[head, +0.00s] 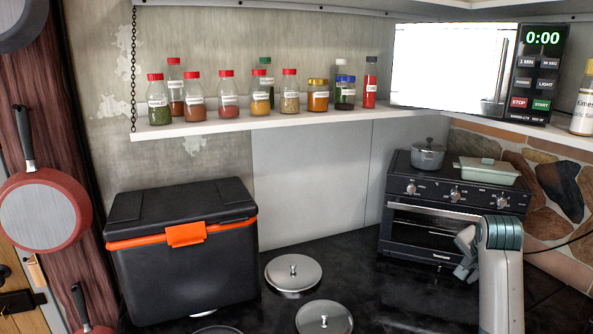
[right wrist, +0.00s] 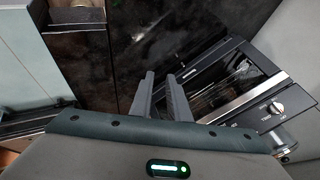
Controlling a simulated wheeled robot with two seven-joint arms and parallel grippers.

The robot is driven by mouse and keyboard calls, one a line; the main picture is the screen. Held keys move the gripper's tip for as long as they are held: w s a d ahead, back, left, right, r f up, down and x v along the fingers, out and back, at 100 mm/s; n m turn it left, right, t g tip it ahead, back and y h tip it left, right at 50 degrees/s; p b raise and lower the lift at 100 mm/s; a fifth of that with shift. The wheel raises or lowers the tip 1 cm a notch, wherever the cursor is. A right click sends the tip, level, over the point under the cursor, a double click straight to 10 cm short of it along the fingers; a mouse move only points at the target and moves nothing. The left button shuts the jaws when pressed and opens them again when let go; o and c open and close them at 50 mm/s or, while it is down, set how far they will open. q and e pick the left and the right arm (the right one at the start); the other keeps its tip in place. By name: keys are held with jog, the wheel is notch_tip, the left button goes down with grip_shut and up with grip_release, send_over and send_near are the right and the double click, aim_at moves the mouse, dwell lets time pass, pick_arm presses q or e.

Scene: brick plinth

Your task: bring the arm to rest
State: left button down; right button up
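My right arm (head: 500,270) rises from the bottom right of the head view, in front of the toaster oven (head: 450,215). In the head view, part of my right gripper (head: 466,256) shows beside the wrist, before the oven's right end. The right wrist view shows its two grey fingers (right wrist: 161,92) apart, with nothing between them. In that view the oven (right wrist: 235,80) lies to the right of the fingers, with its knob and handle close by. I cannot tell the exact distance to it. My left gripper is in neither view.
A black cooler with an orange latch (head: 185,235) stands on the dark counter (head: 375,290), left of several metal lids (head: 293,272). A pot (head: 428,154) and green dish (head: 488,171) sit on the oven. Jars line the shelf (head: 250,124) beside a microwave (head: 480,75).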

jog(key=s+a+f+n+g, duration=0.1)
jog(key=s+a+f+n, duration=0.35)
jog(key=s+f, duration=0.7)
jog(key=s+a+f+n, duration=0.4)
jog(key=s+a+f, duration=0.2)
jog(key=s+f, duration=0.5)
jog(key=s+a+f+n+g+y, duration=0.1)
jog(key=s+a+f+n, duration=0.2)
jog(key=s, duration=0.5)
jog(key=s+a+f+n+y, duration=0.15)
jog(key=s+a, duration=0.25)
jog(key=s, duration=0.5)
jog(key=s+a+f+n+g+y, duration=0.1)
jog(key=s+a+n, duration=0.25)
jog(key=s, duration=0.45)
notch_tip(320, 180, down, 33)
jog(key=g+b, duration=0.1)
jog(key=b, duration=0.3)
jog(key=s+d+f+g+b, duration=0.1)
jog(key=s+d+f+b, duration=0.2)
jog(key=s+f, duration=1.5)
notch_tip(320, 180, down, 2)
jog(key=shift+s+f+g+h, duration=0.25)
jog(key=shift+s+g+h, duration=0.05)
jog(key=shift+s+h, duration=0.1)
